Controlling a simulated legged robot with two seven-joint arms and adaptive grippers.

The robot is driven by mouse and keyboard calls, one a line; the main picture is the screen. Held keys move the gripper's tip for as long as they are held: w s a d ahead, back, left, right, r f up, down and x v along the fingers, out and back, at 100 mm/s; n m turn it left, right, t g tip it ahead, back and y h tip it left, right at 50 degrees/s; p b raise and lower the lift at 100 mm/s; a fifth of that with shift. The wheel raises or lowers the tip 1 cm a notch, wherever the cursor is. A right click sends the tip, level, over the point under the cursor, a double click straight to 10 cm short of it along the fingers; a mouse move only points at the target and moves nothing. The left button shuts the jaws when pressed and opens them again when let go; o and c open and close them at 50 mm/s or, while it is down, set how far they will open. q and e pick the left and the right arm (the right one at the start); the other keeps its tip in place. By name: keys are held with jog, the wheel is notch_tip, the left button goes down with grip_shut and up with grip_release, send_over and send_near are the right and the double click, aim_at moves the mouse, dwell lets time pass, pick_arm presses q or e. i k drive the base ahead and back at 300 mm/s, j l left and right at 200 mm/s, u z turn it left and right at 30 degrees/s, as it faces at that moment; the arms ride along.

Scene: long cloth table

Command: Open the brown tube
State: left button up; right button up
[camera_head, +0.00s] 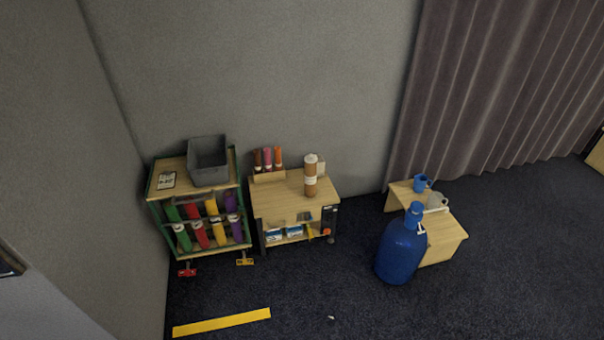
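A brown tube (310,178) with a pale band and a whitish top stands upright on the right side of a small wooden cabinet (279,202). Its top end looks covered, but it is too small to tell how the lid sits. A shorter white item (321,168) stands just behind it to the right. Several orange, pink and dark tubes (268,157) stand in a wooden holder at the back left of the same cabinet. Neither of my grippers is in view.
A green-framed rack (155,213) with coloured bottles and a grey bin (208,161) stands left of the cabinet. A blue water jug (400,248) stands by a stepped wooden stand (447,233) at right. Yellow tape (222,322) marks the dark floor. The floor before the cabinet is mostly clear.

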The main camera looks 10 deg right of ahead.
aim_at(311, 170)
jog(key=i+l, duration=0.65)
jog(key=i, duration=0.2)
